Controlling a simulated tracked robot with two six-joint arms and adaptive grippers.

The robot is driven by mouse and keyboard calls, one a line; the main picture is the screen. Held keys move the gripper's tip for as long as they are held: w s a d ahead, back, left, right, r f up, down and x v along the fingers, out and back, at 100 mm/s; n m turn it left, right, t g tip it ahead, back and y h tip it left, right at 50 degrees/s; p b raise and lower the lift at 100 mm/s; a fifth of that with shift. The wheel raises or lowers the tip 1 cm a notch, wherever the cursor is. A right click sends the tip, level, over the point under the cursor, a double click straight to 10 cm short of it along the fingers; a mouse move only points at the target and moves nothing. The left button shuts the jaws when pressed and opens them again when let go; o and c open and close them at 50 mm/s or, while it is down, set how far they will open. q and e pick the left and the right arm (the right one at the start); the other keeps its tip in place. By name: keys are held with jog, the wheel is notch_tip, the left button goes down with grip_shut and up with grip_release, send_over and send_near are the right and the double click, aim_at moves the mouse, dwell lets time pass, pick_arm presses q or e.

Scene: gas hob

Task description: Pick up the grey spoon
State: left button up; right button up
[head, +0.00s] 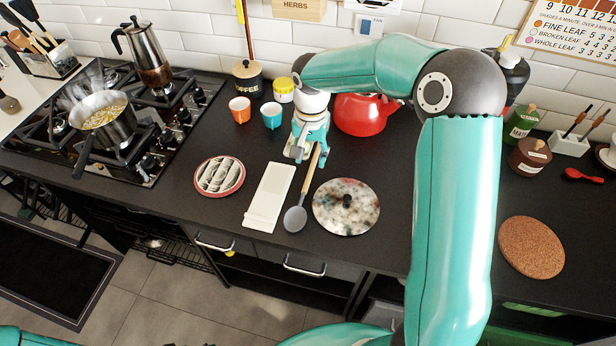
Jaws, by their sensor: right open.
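The grey spoon (295,218) has a grey bowl and a pale wooden handle. It lies on the dark worktop, bowl toward the front edge and handle pointing back. My right gripper (303,158) is open, pointing down at the handle's back end. The handle's tip is partly hidden by the gripper, and I cannot tell whether the fingers touch it. My left gripper is not in view.
A white rectangular board (268,200) lies left of the spoon, and a marbled round lid (346,212) lies right. A red kettle (362,116) and a turquoise cup (271,115) stand behind. A striped plate (219,190) and the hob (150,165) are farther left.

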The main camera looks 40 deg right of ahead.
aim_at(308, 177)
jog(key=shift+w+a+f+p, duration=0.1)
jog(key=shift+f+p, duration=0.2)
jog(key=shift+f, duration=1.5)
jog(key=shift+w+a+f+p, duration=0.1)
jog(key=shift+f+p, duration=0.15)
jog(key=shift+f, duration=1.5)
grip_shut()
